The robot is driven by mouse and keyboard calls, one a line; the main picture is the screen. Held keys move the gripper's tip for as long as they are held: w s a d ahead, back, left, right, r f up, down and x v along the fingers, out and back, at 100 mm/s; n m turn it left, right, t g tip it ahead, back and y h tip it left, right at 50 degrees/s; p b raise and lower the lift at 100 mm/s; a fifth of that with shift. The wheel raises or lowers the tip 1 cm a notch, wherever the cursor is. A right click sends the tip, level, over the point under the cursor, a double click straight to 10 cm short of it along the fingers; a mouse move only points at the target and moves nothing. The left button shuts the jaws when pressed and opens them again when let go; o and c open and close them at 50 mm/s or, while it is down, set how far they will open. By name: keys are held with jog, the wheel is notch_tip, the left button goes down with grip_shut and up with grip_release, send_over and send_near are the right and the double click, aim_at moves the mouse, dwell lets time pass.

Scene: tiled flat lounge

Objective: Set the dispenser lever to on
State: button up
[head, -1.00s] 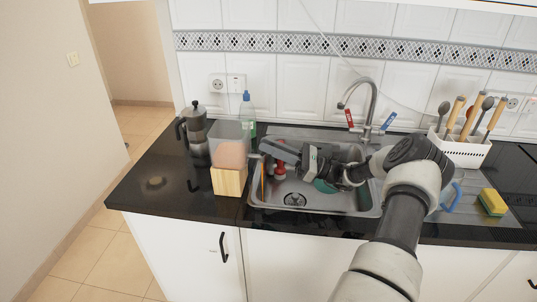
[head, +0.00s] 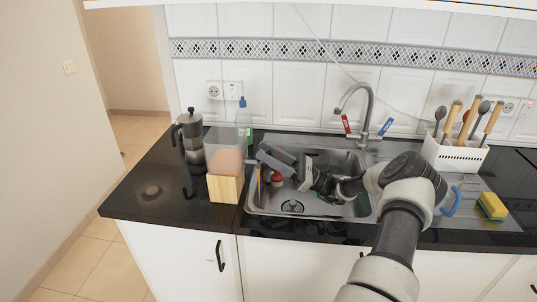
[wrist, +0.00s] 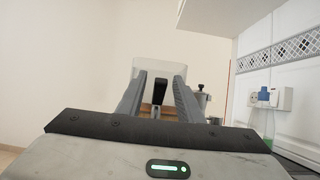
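The dispenser (head: 226,188) stands on the dark counter left of the sink, with a light wooden base and a clear container of pinkish contents. In the wrist view it (wrist: 150,68) is straight ahead, partly behind the fingers. A dark upright part (wrist: 160,92), apparently the lever, shows between the fingers; its on or off setting cannot be told. My gripper (head: 267,156) is over the left side of the sink, pointing left at the dispenser. Its fingers are apart in the wrist view (wrist: 160,78), with nothing clearly held. Whether they touch the lever cannot be told.
A moka pot (head: 189,136) stands behind and left of the dispenser, a bottle (head: 243,118) behind it. The sink (head: 325,212) with its tap (head: 369,105) lies under my arm. A utensil basket (head: 455,153) and a sponge (head: 491,205) are right. The front-left counter is clear.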

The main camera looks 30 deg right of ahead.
jog(key=shift+d, duration=0.1)
jog(key=v, duration=0.7)
jog(key=shift+b, duration=0.35)
jog(key=shift+s+f, duration=0.1)
jog(key=shift+s, duration=0.05)
